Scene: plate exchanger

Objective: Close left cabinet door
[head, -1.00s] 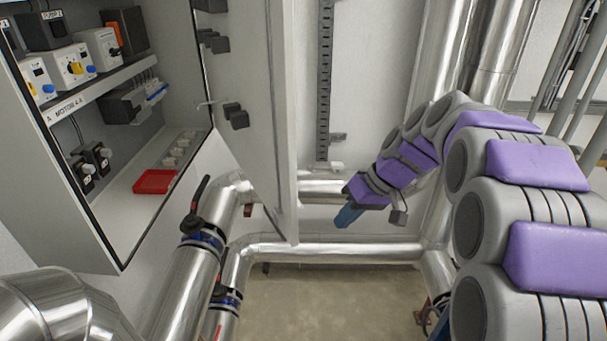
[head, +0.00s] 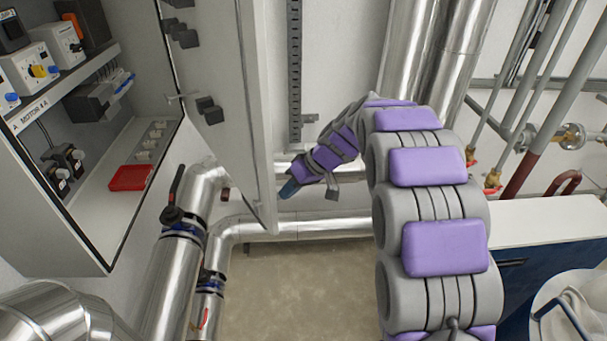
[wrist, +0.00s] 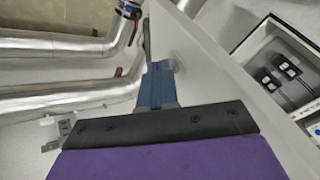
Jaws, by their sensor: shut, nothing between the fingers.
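The left cabinet door (head: 217,75) stands open in the head view, swung out from the cabinet (head: 92,210) with black knobs on its face. My gripper (head: 287,190) is just right of the door's lower free edge, its blue fingers shut and empty. In the wrist view, the shut fingers (wrist: 157,85) overlap the pale door panel (wrist: 210,78). I cannot tell whether they touch it.
Silver pipes (head: 300,228) run below the door, with a black-handled valve (head: 174,208) at left. A red tray (head: 131,178) lies inside the cabinet. A white-topped blue cabinet (head: 540,222) stands at right. Bare floor (head: 300,290) shows below.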

